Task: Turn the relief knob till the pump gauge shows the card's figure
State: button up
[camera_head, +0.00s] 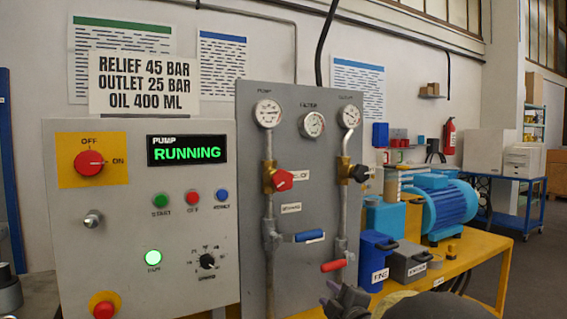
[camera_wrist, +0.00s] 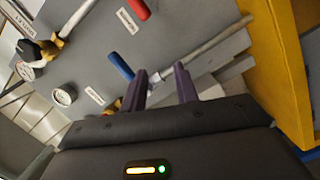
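The card (camera_head: 144,83) above the control box reads RELIEF 45 BAR, OUTLET 25 BAR, OIL 400 ML. The pump gauge (camera_head: 267,113) is at the top left of the grey panel; its reading is too small to tell. Below it, the red relief knob (camera_head: 282,180) sits on a brass valve body. My gripper (camera_head: 347,301) is low in front of the panel, below and right of the knob and apart from it. In the wrist view my gripper (camera_wrist: 161,87) has two purple fingers spread with nothing between them; the knob cannot be made out there.
The blue lever (camera_head: 309,236) and red lever (camera_head: 333,265) stick out from the panel near my gripper. A black knob (camera_head: 360,173) sits under the outlet gauge (camera_head: 349,114). The pump display (camera_head: 187,151) reads RUNNING. A yellow bench (camera_head: 470,258) stands at right.

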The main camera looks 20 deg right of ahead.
jog(key=s+a+f+m+g+y+p, duration=0.1)
jog(key=s+a+f+m+g+p, duration=0.1)
jog(key=s+a+f+m+g, duration=1)
jog(key=s+a+f+g, duration=0.2)
jog(key=s+a+f, duration=0.4)
jog(key=s+f, duration=0.1)
jog(key=shift+a+f+m+g, duration=0.3)
jog(key=shift+a+f, duration=0.05)
jog(key=shift+a, duration=0.1)
